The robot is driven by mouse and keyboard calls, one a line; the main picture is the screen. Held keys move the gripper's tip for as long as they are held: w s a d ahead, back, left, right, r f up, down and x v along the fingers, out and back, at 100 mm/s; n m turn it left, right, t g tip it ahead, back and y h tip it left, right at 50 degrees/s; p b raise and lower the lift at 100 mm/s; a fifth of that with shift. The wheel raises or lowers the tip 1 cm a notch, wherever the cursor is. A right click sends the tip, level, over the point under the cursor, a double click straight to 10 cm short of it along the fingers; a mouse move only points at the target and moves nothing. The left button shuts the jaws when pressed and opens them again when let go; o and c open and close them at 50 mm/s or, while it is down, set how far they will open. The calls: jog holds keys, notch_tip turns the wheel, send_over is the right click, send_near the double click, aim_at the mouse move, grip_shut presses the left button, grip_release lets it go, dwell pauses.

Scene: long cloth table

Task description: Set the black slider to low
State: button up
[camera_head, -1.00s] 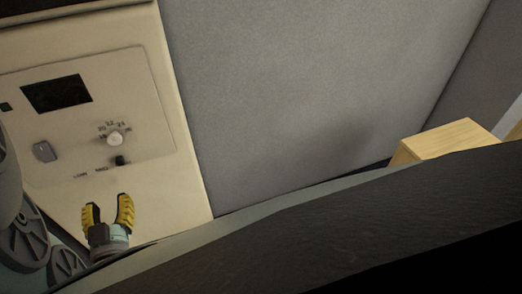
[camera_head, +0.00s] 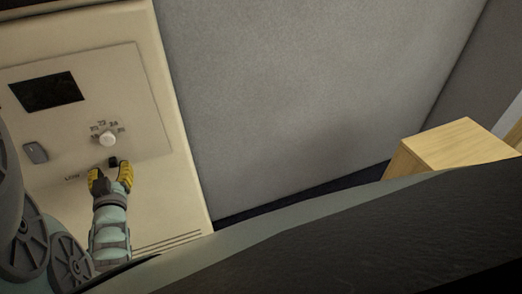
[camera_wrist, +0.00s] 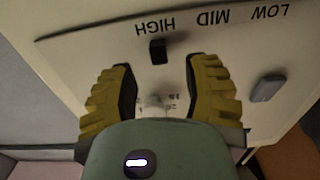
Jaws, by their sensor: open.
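The black slider (camera_head: 112,162) is a small dark knob low on the beige control panel (camera_head: 150,120). In the wrist view the slider (camera_wrist: 157,50) stands at the HIGH label, with MID and LOW further right in that upside-down picture. In the head view LOW lies to its left. My gripper (camera_head: 111,171) is open just below the slider. In the wrist view its two yellow fingers (camera_wrist: 158,66) are spread to either side of the slider, with nothing held. I cannot tell whether either finger touches it.
A white round dial (camera_head: 107,139) sits just above the slider. A grey switch (camera_head: 36,153) and a dark screen (camera_head: 47,91) are on the panel's left. A grey partition (camera_head: 300,90) stands to the right, with a wooden block (camera_head: 455,150) beyond.

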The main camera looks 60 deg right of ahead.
jog(key=shift+b+x, duration=0.3)
jog(key=shift+x, duration=1.2)
jog(key=shift+o, duration=0.2)
jog(key=shift+s+d, duration=0.1)
grip_shut()
